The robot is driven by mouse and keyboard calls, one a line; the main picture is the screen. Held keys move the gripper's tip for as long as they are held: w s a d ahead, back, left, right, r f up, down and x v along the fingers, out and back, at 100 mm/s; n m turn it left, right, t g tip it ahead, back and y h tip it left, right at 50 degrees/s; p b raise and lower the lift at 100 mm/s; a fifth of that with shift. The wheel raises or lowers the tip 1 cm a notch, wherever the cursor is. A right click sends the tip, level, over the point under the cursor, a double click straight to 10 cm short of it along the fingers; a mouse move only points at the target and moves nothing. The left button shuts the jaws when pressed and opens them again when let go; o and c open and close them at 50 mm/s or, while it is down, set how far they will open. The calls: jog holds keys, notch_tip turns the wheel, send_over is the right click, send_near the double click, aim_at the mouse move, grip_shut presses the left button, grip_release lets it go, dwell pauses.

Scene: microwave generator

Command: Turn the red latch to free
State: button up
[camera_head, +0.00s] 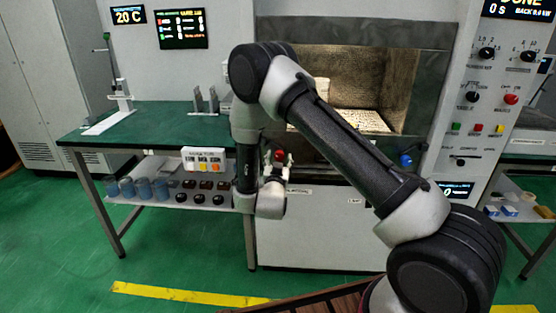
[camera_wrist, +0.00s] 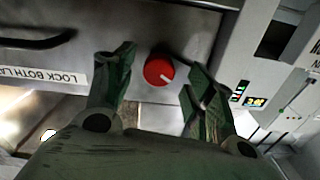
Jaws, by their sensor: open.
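The red latch (camera_wrist: 158,71) is a round red knob with a white mark on a grey metal panel, seen in the upper middle of the wrist view. It also shows as a small red spot (camera_head: 279,155) in the head view, just above my wrist, at the lower left of the open chamber. My gripper (camera_wrist: 161,62) is open, one finger on each side of the knob. Gaps show between the fingers and the knob, and I see no contact. In the head view my gripper is small and partly hidden by my own arm.
A blue knob (camera_head: 405,160) sits at the chamber's lower right. The open chamber (camera_head: 370,85) is partly behind my arm. A green-topped bench (camera_head: 160,125) stands left, with cups (camera_head: 143,188) on its lower shelf. A label (camera_wrist: 62,77) reads "LOCK BOTH LA", cut off.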

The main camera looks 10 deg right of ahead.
jog(key=shift+x, duration=0.95)
jog(key=c, duration=1)
jog(key=shift+c, duration=0.2)
jog(key=shift+n, duration=0.3)
jog(key=n, duration=0.3)
jog(key=shift+n, duration=0.3)
jog(key=n, duration=0.4)
jog(key=shift+d, duration=0.1)
jog(key=n, duration=0.9)
jog(key=shift+n, duration=0.3)
